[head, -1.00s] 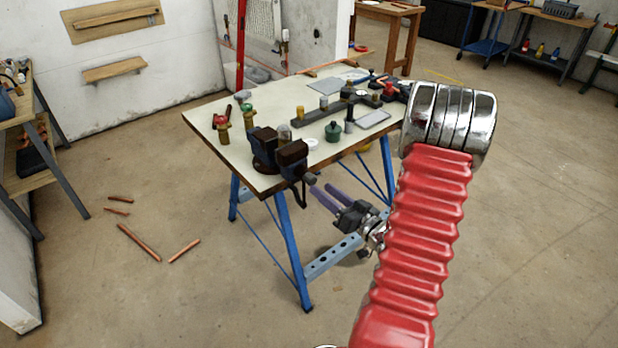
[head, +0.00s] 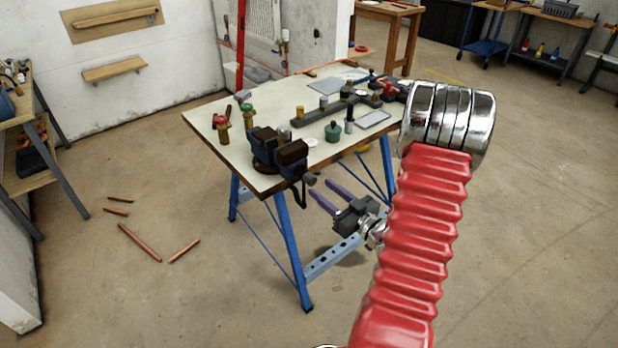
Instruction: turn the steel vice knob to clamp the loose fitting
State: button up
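The dark bench vice (head: 292,155) is mounted at the front left corner of the workbench. Its grey steel knob (head: 310,180) sticks out at the front, over the bench edge.
The workbench (head: 213,140) has blue legs and carries red and green valves (head: 221,121), a dark green pot (head: 333,131) and a dark rail. My red arm link fills the right foreground. Copper pipe pieces (head: 139,242) lie on the floor at left. Floor in front is clear.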

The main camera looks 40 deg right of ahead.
aim_at(313, 182)
jog(key=shift+w+a, duration=0.15)
jog(key=shift+w, duration=2.15)
jog(key=shift+c, duration=0.6)
grip_shut()
